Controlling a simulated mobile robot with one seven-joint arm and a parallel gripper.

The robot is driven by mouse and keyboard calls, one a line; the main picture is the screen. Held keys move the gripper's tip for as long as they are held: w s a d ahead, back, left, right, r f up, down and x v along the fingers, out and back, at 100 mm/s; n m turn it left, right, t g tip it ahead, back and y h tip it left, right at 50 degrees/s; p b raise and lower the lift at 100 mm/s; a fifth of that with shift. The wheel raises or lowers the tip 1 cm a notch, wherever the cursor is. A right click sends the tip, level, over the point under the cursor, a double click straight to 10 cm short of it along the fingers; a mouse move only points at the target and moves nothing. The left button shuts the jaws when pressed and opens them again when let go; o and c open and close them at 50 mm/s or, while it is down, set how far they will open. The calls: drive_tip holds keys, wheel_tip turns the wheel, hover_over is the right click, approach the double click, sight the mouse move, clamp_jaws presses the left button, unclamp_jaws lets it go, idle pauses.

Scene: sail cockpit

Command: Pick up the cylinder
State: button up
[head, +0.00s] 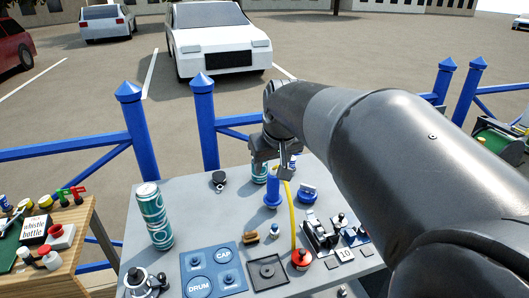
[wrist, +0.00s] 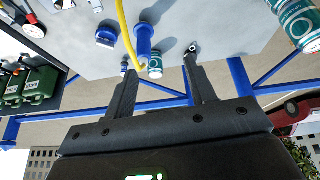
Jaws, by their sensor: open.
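A blue upright cylinder (head: 272,192) with a wider base stands on the grey table (head: 135,225), below my gripper (head: 284,168) in the head view. In the wrist view the blue cylinder (wrist: 143,42) shows between and beyond my fingertips. My gripper (wrist: 160,60) is open, with nothing seen held. A teal and white can (head: 259,175) stands close behind the blue cylinder, partly hidden; it shows in the wrist view (wrist: 155,67). A second teal can (head: 154,218) stands at the table's left. I cannot tell for certain which one the task calls the cylinder.
A yellow cable (head: 292,220) runs close beside the blue cylinder to a red-based piece (head: 301,259). A blue round piece (head: 307,193) stands to the right. A blue board (head: 213,270) marked CAP and DRUM lies in front. Blue railing (head: 205,125) stands behind the table.

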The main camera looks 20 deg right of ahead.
drive_tip(key=w+d+f, duration=0.2)
drive_tip(key=w+d, duration=0.2)
drive_tip(key=w, duration=0.6)
approach(292, 166)
drive_tip(key=w+d, duration=0.1)
drive_tip(key=d, duration=0.1)
drive_tip(key=shift+n+g+y, duration=0.3)
drive_tip(key=x, duration=0.5)
drive_tip(key=shift+a+f, duration=0.1)
drive_tip(key=shift+a, duration=0.1)
drive_tip(key=x, duration=0.6)
drive_tip(key=shift+w+a, duration=0.2)
drive_tip(key=shift+a, duration=0.05)
drive_tip(key=c, duration=0.9)
drive_tip(key=shift+c, duration=0.2)
drive_tip(key=shift+r, duration=0.25)
